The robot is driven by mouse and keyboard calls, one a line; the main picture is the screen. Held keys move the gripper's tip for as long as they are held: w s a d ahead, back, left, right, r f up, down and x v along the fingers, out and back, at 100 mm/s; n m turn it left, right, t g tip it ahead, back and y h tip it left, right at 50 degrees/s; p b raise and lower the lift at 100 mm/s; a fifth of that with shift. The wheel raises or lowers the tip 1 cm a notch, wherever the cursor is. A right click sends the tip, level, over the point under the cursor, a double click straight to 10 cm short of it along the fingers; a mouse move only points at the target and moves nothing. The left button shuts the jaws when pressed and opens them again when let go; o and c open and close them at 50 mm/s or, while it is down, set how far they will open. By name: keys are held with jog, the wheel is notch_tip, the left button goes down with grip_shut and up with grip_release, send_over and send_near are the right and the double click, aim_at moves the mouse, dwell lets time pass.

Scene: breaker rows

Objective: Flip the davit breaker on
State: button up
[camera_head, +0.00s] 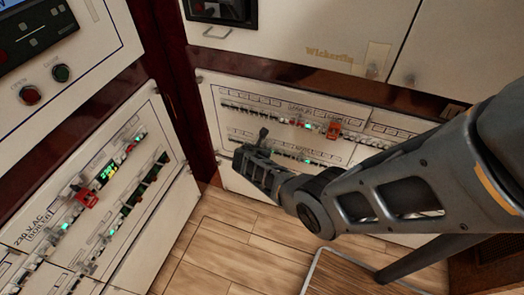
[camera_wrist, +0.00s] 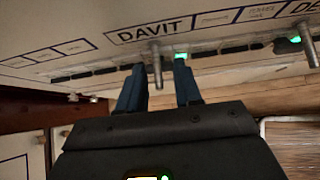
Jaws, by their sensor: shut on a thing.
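In the wrist view the label DAVIT (camera_wrist: 150,30) is on a white panel, above a row of dark switches. A metal davit breaker lever (camera_wrist: 157,66) sticks down from the row below this label. My gripper (camera_wrist: 160,78) has its two blue fingers on either side of this lever and is shut on it. A green light (camera_wrist: 181,58) glows just right of the lever, partly behind the right finger. In the head view my gripper (camera_head: 252,152) is at the lower breaker row of the back panel; the lever's exact contact is too small to see there.
Another metal lever (camera_wrist: 309,48) and a green light (camera_wrist: 295,40) are to the right in the wrist view. In the head view an orange-red handle (camera_head: 334,129) is on the upper row. A left panel (camera_head: 150,205) holds more breakers. Wooden floor (camera_head: 225,235) lies below.

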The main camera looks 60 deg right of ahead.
jog(key=o, duration=1)
jog(key=shift+o, duration=0.2)
jog(key=p+v, duration=0.3)
jog(key=v, duration=0.4)
jog(key=shift+a+r, duration=0.2)
jog(key=shift+r, duration=0.1)
